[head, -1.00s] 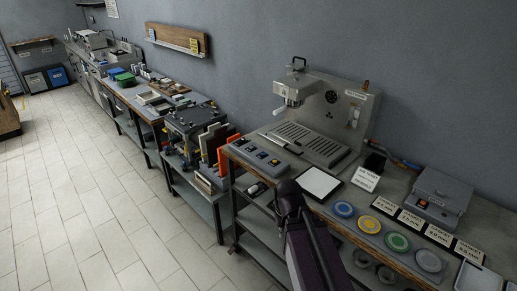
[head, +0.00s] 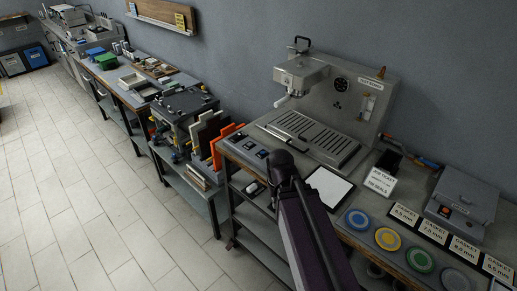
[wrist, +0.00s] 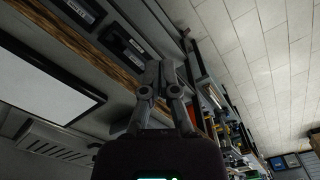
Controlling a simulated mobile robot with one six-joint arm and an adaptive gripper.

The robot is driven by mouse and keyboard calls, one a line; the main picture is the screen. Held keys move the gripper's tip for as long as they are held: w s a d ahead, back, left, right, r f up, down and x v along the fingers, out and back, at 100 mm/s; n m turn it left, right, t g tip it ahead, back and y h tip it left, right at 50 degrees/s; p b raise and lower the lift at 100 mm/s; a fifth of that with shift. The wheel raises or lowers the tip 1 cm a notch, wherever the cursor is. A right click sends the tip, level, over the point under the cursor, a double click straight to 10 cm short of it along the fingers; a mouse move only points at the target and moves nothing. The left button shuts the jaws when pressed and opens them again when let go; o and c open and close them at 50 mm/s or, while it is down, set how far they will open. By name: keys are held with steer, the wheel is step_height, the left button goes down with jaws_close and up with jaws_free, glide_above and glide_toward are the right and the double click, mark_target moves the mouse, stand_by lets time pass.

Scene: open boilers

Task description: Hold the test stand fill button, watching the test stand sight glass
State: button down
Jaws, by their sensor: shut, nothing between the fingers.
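The test stand (head: 318,95) is a grey metal machine with a slotted drip tray, a round gauge and a spout. Its sight glass (head: 367,107) is a narrow upright tube on the right of the back panel; its level is too small to read. A low button panel (head: 250,146) with several dark labelled buttons sits at the bench's front left; I cannot tell which is the fill button. In the wrist view, two button units (wrist: 124,43) show at upper left. My gripper (wrist: 160,68) is shut and empty, beside the wooden bench edge, apart from the buttons. The arm hides it in the head view.
A white pad (head: 329,188) lies right of the panel. Coloured gasket discs (head: 387,239), label cards (head: 405,213) and a grey box (head: 462,195) fill the right of the bench. Upright orange and white boards (head: 215,138) stand left. The floor at left is clear.

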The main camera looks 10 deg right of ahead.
steer(key=shift+w+d, duration=0.1)
steer(key=shift+d, duration=0.1)
step_height(320, 180, up, 9)
steer(key=t+h+p, duration=0.3)
steer(key=t+h, duration=0.3)
steer(key=t, duration=0.1)
glide_above(266, 151)
steer(key=s+a, duration=0.2)
steer(key=shift+f, duration=0.15)
step_height(266, 151, down, 8)
steer(key=b, duration=0.8)
steer(key=shift+f+b, duration=0.25)
steer(key=shift+b, duration=0.05)
steer(key=shift+f+b, duration=0.85)
steer(key=shift+f, duration=0.05)
stand_by(2.7)
